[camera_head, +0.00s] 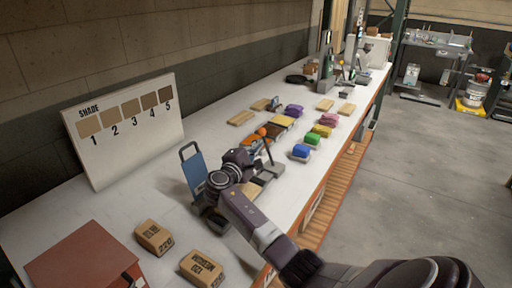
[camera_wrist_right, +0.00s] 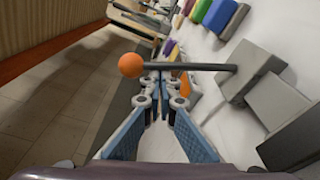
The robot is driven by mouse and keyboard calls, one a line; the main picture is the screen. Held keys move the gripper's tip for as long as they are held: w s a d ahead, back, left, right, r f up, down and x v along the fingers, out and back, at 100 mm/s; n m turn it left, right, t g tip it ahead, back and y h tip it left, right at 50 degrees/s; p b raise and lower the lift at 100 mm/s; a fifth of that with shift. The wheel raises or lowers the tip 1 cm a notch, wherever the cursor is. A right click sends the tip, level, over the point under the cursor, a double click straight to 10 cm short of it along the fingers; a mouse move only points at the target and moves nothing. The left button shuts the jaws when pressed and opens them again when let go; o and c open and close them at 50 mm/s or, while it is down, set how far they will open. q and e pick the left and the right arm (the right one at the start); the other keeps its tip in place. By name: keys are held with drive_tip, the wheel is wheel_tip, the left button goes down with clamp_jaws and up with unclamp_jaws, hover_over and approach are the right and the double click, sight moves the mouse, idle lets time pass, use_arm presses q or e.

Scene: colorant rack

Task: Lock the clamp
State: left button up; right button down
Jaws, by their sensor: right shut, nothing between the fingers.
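The clamp is a grey block-like device (camera_wrist_right: 250,72) with a thin dark lever (camera_wrist_right: 200,66) ending in an orange ball (camera_wrist_right: 131,65). In the head view its orange ball (camera_head: 262,131) and grey base (camera_head: 272,171) show on the white bench, just beyond my right gripper (camera_head: 250,150). In the right wrist view the blue fingers of my right gripper (camera_wrist_right: 161,80) are shut and empty. Their tips are close to the lever, between the ball and the grey block. I cannot tell whether they touch it. My left gripper is not in view.
Colored blocks, including a blue one (camera_head: 301,151) and a green one (camera_head: 312,138), lie on the bench beyond the clamp. A blue upright panel (camera_head: 194,170) stands left of my right arm. Tan packages (camera_head: 153,237) and a red box (camera_head: 85,262) are nearer.

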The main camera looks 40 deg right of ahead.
drive_tip(key=s+m+b, duration=0.2)
drive_tip(key=s+d+m+b, duration=0.1)
drive_tip(key=m, duration=0.1)
drive_tip(key=shift+s+r+h+b, duration=0.15)
drive_tip(key=shift+r+h+b, duration=0.15)
drive_tip(key=shift+r+b, duration=0.05)
drive_tip(key=shift+s+d+r+m+b, duration=0.1)
drive_tip(key=shift+s+d+m+b, duration=0.1)
drive_tip(key=shift+s+m+b, duration=0.6)
drive_tip(key=shift+s+d+r, duration=0.15)
drive_tip(key=shift+s+d, duration=0.05)
drive_tip(key=shift+s, duration=0.35)
drive_tip(key=shift+s+d, duration=0.15)
drive_tip(key=shift+s, duration=0.4)
drive_tip(key=shift+s+d+f, duration=0.15)
drive_tip(key=shift+s+f, duration=0.05)
drive_tip(key=shift+s, duration=0.3)
drive_tip(key=shift+f, duration=0.1)
drive_tip(key=shift+s+f, duration=0.15)
drive_tip(key=shift+f, duration=0.05)
